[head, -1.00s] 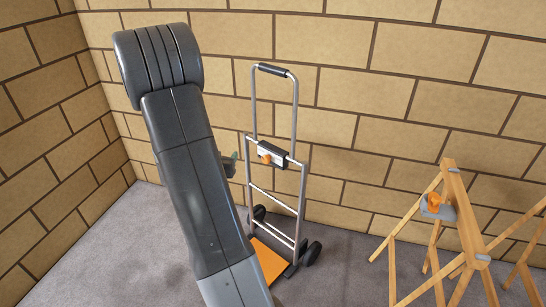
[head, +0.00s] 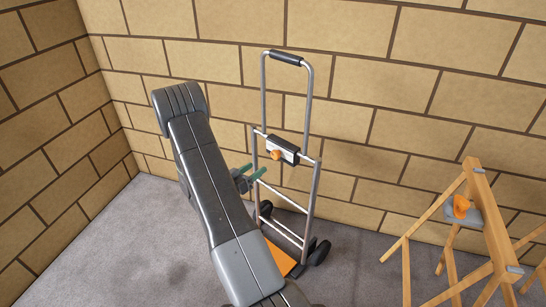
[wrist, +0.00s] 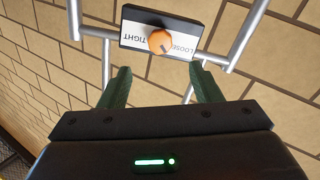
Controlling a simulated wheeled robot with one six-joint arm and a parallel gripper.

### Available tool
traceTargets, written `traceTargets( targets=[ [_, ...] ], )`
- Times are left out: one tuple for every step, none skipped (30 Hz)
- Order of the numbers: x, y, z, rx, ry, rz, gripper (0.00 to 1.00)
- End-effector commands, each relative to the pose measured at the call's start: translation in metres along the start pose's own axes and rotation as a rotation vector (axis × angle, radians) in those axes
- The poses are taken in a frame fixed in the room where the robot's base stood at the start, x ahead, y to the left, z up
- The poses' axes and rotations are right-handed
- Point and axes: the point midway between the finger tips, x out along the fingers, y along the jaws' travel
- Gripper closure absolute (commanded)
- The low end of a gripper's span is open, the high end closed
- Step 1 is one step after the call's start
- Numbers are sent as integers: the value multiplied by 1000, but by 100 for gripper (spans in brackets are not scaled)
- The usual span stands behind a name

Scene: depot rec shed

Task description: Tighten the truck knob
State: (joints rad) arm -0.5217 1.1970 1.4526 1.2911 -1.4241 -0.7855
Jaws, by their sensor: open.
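The hand truck (head: 314,190) stands upright near the wall, with a silver tube frame and an orange toe plate (head: 279,257). Its round orange knob (head: 277,155) sits on a dark box with a white label. In the wrist view the knob (wrist: 161,41) lies between the words TIGHT on the left and LOOSE on the right. A dark mark on the knob points down and right, on the LOOSE side. My gripper (head: 253,171) is open and empty, below and left of the knob. In the wrist view its green fingers (wrist: 160,75) are spread below the knob, apart from it.
A wooden sawhorse (head: 488,215) stands at the right with an orange object (head: 461,206) on a grey piece. The block wall (head: 380,60) is close behind the truck. Grey floor (head: 150,240) is clear at the left.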

Motion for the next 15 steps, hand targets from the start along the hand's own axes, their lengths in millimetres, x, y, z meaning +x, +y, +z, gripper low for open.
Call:
traceTargets(
  targets=[
    [13,1,0,1,0,4,42],
    [20,2,0,1,-1,5,42],
    [28,1,0,1,-1,3,42],
    [35,1,0,2,-1,4,42],
    [42,1,0,2,0,4,42],
    [50,1,0,2,-1,3,42],
    [56,1,0,2,-1,3,42],
    [62,1,0,3,0,3,42],
    [69,1,0,1,0,2,42],
    [74,1,0,1,0,2,42],
    [78,1,0,0,-1,1,42],
    [84,1,0,1,-1,1,42],
    [87,1,0,1,0,1,42],
    [90,0,0,1,0,0,42],
    [93,0,0,1,0,0,42]
  ],
)
